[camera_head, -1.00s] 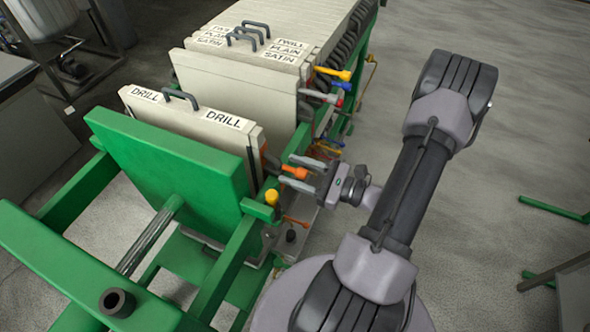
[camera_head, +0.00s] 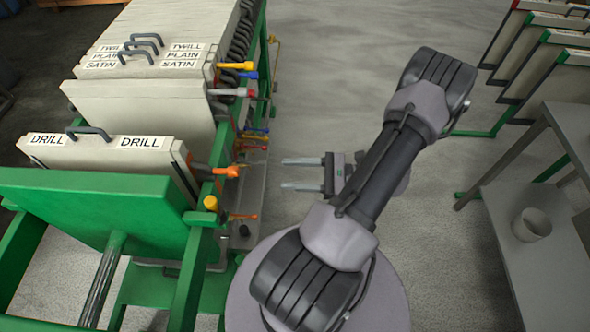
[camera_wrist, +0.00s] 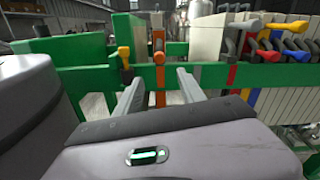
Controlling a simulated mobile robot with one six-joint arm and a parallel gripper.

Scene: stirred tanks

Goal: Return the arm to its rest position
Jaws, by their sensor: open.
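My gripper (camera_head: 302,174) is in the middle of the body camera view, open and empty. Its two grey fingers point left toward the valve side of the green press frame, with a gap of floor between. In the wrist view my gripper (camera_wrist: 160,82) shows two spread fingers with nothing between them. Beyond them stand the green rail (camera_wrist: 215,74) and an orange-handled valve (camera_wrist: 158,57). My arm is bent, its elbow raised at the upper right of the body camera view.
The press holds white plates, including one marked DRILL (camera_head: 105,150) and several marked TWILL, PLAIN and SATIN (camera_head: 150,55). Coloured valve handles (camera_head: 236,66) stick out on its right. A grey table (camera_head: 555,210) with a bucket (camera_head: 532,225) stands right. Floor between is clear.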

